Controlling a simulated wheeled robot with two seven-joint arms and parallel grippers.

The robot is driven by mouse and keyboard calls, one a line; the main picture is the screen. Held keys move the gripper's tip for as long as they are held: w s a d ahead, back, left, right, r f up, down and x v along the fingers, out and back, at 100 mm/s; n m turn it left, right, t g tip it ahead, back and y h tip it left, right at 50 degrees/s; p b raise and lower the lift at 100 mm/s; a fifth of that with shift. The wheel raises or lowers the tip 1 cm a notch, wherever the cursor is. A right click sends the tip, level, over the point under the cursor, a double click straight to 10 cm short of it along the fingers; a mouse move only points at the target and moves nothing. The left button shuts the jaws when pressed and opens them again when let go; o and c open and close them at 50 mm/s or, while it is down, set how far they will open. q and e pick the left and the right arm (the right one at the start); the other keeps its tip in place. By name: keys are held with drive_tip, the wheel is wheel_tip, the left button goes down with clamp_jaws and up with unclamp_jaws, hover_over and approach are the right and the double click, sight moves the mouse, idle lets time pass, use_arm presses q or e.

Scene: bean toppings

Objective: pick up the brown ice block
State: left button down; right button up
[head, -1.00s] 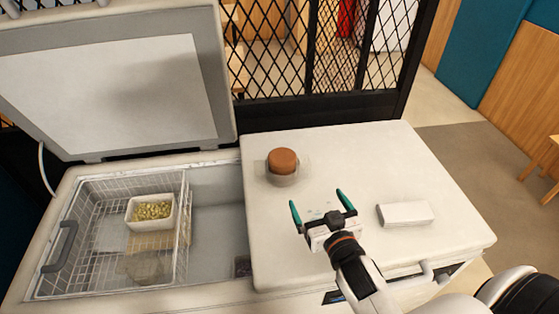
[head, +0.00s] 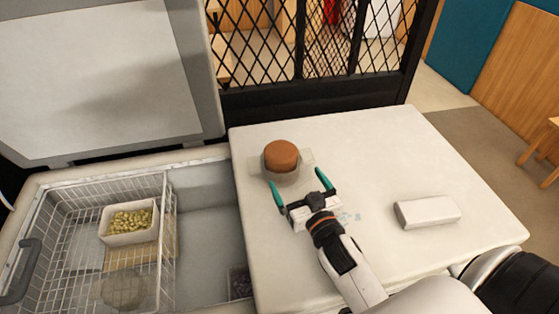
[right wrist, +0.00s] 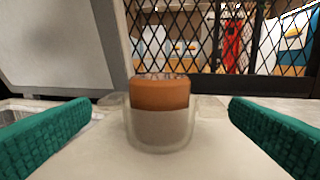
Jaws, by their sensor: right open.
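The brown ice block (head: 281,155) is a round, flat-topped piece sitting in the top of a clear container (head: 284,178) on the white freezer top. In the right wrist view the brown block (right wrist: 160,93) rises above the rim of the clear container (right wrist: 160,130), centred between my fingers. My right gripper (head: 297,176) is open, with its green fingertips just in front of the container. In the right wrist view its fingers (right wrist: 160,128) stand wide to both sides, apart from it. My left gripper is not in view.
A white box (head: 427,212) lies on the freezer top (head: 400,150) to the right. On the left the freezer is open, with a wire basket (head: 85,205) holding a white tub (head: 128,238) of yellowish pieces. A black mesh fence (head: 310,90) stands behind.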

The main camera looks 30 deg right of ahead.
sight(287, 166)
drive_tip(key=w, duration=0.4)
drive_tip(key=shift+w+d+p, duration=0.15)
drive_tip(key=shift+d+p, duration=0.1)
drive_tip(key=shift+p, duration=0.1)
drive_tip(key=w+p, duration=0.1)
drive_tip(key=w, duration=0.3)
drive_tip(key=shift+w+d, duration=0.1)
drive_tip(key=shift+d, duration=0.05)
drive_tip(key=shift+w+f, duration=0.1)
drive_tip(key=shift+w, duration=0.35)
drive_tip(key=shift+s, duration=0.1)
drive_tip(key=shift+c, duration=0.2)
